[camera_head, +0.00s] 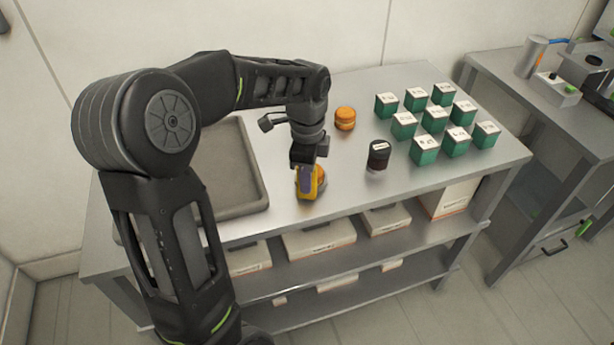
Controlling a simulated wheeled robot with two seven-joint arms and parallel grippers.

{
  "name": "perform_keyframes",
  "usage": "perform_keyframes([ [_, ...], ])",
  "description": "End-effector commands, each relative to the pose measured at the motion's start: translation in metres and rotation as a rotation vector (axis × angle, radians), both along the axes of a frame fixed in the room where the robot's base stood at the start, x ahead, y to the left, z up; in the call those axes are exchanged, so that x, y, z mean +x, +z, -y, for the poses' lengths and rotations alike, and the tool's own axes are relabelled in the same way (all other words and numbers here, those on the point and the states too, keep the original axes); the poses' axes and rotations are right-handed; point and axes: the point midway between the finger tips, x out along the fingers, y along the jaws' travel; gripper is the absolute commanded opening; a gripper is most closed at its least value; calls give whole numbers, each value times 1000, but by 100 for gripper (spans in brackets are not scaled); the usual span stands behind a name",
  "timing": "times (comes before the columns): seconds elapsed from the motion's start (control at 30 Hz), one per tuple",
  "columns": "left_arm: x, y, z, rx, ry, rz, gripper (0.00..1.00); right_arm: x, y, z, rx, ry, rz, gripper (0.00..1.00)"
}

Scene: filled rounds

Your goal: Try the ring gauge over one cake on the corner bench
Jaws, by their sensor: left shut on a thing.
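My left gripper (307,165) reaches down over the front middle of the corner bench (285,200). It is shut on a yellow piece with a grey-purple face, which looks like the ring gauge (313,190). An orange round, apparently a cake (321,174), shows just right of the fingers, partly hidden. I cannot tell whether the gauge is around this cake or beside it. Another orange cake (345,119) stands clear farther back on the bench. My right gripper is not in view.
A dark jar (379,155) with a pale label stands right of the gripper. Several green boxes with white tops (434,119) fill the bench's right side. A grey tray (262,190) lies at left. Cartons (318,238) sit on the shelf below. Another bench (500,72) stands at right.

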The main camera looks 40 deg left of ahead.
Motion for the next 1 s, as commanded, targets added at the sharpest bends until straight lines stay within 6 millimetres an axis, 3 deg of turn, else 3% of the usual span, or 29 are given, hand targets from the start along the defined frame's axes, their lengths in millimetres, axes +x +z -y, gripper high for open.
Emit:
perform_keyframes([
  [0.8, 0, -1, 0, 0, 0, 0, 0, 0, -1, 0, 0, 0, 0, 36],
  [0.83, 0, -1, 0, 0, 0, 0, 19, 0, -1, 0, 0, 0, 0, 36],
  [1.0, 0, -1, 0, 0, 0, 0, 33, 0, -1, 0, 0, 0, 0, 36],
])
